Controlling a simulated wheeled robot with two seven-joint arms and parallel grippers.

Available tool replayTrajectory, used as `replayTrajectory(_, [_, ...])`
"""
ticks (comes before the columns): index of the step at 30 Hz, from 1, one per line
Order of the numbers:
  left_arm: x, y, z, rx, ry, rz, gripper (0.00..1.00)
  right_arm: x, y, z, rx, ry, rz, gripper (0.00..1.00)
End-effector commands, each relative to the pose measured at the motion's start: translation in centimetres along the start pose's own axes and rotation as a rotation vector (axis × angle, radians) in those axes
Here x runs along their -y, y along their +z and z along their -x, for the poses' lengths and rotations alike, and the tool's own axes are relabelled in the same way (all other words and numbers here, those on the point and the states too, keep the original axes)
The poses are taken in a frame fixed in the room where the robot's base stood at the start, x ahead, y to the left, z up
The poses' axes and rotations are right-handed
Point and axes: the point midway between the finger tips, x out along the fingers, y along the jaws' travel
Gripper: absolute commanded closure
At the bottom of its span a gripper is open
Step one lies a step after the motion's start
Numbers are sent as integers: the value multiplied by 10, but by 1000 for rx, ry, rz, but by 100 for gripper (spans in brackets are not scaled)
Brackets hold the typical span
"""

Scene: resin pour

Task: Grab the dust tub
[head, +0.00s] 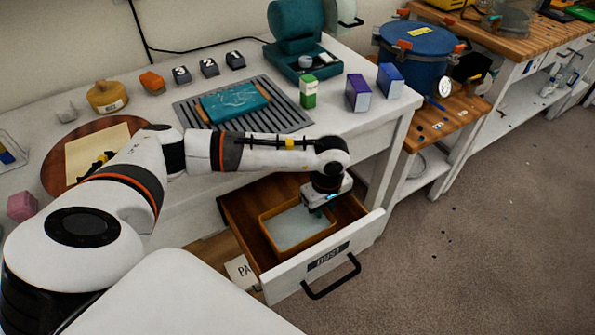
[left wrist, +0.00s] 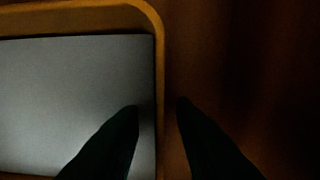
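The dust tub (head: 303,243) is an orange-yellow rectangular tub with pale grey contents, inside an open drawer (head: 328,262) labelled DUST. My left gripper (head: 326,208) reaches down into the drawer at the tub's right side. In the left wrist view, the open gripper (left wrist: 159,106) has one dark finger over the grey contents and the other outside the tub's right wall (left wrist: 160,62). The wall lies between the fingers, with a gap visible. Whether the fingertips are below the rim is hard to tell. My right gripper is not in view.
The white table (head: 355,120) stands above the drawer, with a grey slotted mat (head: 282,112), small boxes and a teal device (head: 296,45). A paper label (head: 241,270) shows left of the drawer. A blue pot (head: 415,50) stands at right. The floor (head: 480,240) there is mostly clear.

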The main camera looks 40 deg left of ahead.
Motion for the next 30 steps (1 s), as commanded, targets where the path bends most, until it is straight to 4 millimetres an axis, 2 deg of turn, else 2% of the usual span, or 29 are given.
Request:
replayTrajectory(1, [0, 0, 0, 0, 0, 0, 85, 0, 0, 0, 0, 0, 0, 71])
replayTrajectory(4, [0, 0, 0, 0, 0, 0, 100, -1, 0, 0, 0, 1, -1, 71])
replayTrajectory(14, [0, 0, 1, 0, -1, 0, 100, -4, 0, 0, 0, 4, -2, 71])
replayTrajectory(17, [0, 0, 7, 0, -1, 0, 100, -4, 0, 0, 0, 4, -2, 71])
replayTrajectory(30, [1, 0, 86, 1, -3, 0, 100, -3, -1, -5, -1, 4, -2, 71])
